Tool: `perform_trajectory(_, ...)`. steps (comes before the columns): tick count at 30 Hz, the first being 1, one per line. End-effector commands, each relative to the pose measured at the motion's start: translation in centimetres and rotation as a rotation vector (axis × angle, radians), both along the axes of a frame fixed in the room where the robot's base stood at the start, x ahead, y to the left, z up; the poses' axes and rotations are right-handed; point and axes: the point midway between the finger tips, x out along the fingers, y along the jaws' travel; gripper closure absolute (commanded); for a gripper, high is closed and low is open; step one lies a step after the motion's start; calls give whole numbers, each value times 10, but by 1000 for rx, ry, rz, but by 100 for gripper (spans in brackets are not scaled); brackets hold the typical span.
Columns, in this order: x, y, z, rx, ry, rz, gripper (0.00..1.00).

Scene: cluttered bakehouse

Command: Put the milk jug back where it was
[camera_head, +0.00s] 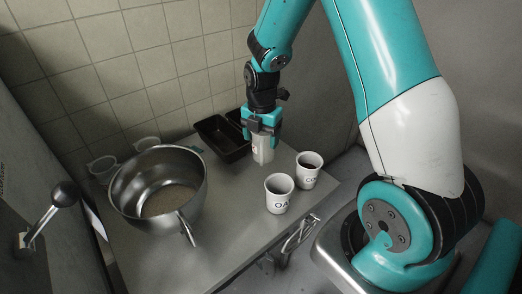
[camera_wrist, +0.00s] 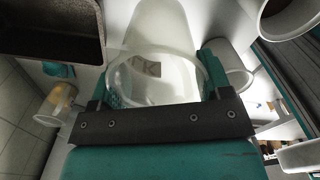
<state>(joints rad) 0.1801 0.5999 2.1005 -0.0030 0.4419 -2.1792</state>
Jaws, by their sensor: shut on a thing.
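My gripper (camera_head: 262,126) points down over the back part of the steel table, in front of the dark tins. It is shut on a pale, partly see-through vessel (camera_head: 262,152), which I take to be the milk jug. In the wrist view the vessel's round rim and inside (camera_wrist: 158,72) show between the fingers, with a small greyish label patch. The vessel looks upright. I cannot tell whether its base touches the table. The fingers hide its upper part in the head view.
Two white lettered cups (camera_head: 279,194) (camera_head: 309,171) stand just right and in front of the vessel. Dark baking tins (camera_head: 222,140) are behind it. A large steel bowl (camera_head: 128,192) fills the table's left, with clear tubs (camera_head: 103,167) behind. The table's front middle (camera_head: 232,228) is bare.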

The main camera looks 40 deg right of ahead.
Motion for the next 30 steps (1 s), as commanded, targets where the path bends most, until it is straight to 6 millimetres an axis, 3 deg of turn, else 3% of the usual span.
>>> perform_trajectory(13,0,0,-54,0,1,0,79)
perform_trajectory(20,1,0,-58,0,-2,0,79)
perform_trajectory(21,1,0,-58,0,-2,0,24)
perform_trajectory(24,0,0,-58,0,-1,0,3)
perform_trajectory(30,0,0,-58,0,-1,0,3)
